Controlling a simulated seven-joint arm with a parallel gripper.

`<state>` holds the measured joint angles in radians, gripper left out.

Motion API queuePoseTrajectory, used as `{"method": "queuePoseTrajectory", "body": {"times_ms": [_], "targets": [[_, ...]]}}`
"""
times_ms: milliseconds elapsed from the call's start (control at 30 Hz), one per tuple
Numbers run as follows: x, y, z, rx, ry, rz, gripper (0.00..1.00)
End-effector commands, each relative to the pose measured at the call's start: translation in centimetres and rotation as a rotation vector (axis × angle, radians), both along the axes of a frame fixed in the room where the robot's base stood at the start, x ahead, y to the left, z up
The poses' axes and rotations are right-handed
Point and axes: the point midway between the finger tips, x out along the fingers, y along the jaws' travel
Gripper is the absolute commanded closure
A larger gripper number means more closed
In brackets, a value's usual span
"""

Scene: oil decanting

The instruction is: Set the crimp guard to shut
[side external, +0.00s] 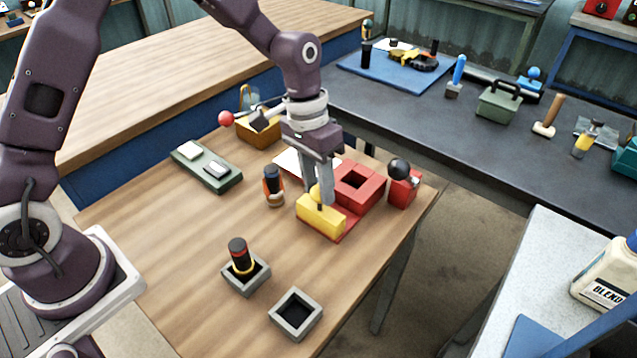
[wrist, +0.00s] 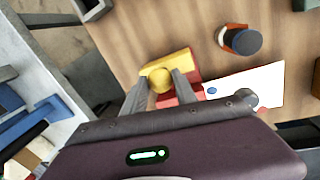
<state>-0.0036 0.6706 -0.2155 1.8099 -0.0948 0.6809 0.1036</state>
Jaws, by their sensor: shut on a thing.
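The crimp guard, a yellow block (side external: 321,217) with a round yellow knob (wrist: 160,79), sits at the near end of a red base (side external: 345,234). A red housing (side external: 372,190) with a square dark opening stands behind it on the same base. The opening is uncovered, with the guard on its near side. My gripper (side external: 319,196) points down over the guard, its two fingers closed around the knob. In the wrist view the fingertips (wrist: 161,81) lie on either side of the knob. The fingers and wrist hide part of the housing.
A red box with a black ball lever (side external: 403,184) stands right of the housing. An orange-and-black bottle (side external: 273,186) stands left of the guard. A banded bottle (side external: 239,257) sits in a grey holder; another holder (side external: 296,315) is empty. A green tray (side external: 206,167) lies farther left.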

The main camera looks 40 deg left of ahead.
Motion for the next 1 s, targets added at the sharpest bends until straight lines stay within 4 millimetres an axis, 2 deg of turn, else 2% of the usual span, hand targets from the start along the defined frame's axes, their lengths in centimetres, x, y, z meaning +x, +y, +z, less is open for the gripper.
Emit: {"method": "queuePoseTrajectory", "body": {"times_ms": [167, 400, 500, 767, 800, 900, 1000], "targets": [[0.2, 0.0, 0.1, 0.000, -0.002, 0.000, 1.00], [3.8, -0.1, 0.1, -0.002, -0.005, 0.002, 1.00], [4.5, 0.0, 0.1, -0.001, -0.005, 0.002, 1.00], [4.8, 0.0, 0.2, -0.001, -0.012, 0.003, 1.00], [4.8, 0.0, 0.2, -0.001, -0.013, 0.003, 0.60], [4.7, 0.0, 0.1, -0.001, -0.010, 0.003, 0.45], [4.6, 0.0, 0.1, -0.001, -0.007, 0.002, 0.45]]}}
